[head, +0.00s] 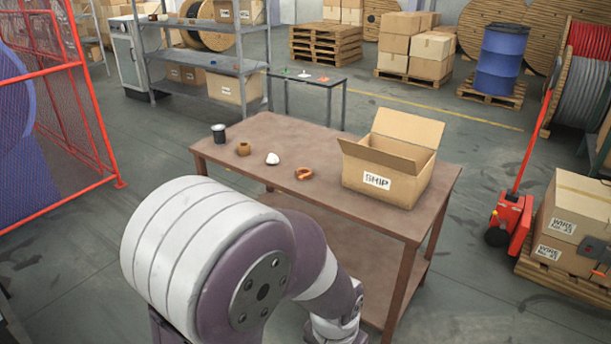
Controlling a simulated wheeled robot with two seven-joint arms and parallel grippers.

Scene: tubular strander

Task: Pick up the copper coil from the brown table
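The copper coil (304,173), a small orange-brown ring, lies on the brown table (290,138), between a small white item and the open cardboard box. It looks free, with nothing touching it. One of my arms fills the lower middle of the head view, in front of the table's near edge, and hides part of the table's legs and lower shelf. Its far end runs out of the bottom of the picture. Neither gripper shows.
The table also holds a dark grey cup (218,133), a brown spool-like item (243,148), the white item (272,159) and an open box marked SHIP (387,170). A red pallet jack (510,220) stands to the right, a red mesh fence (75,120) to the left.

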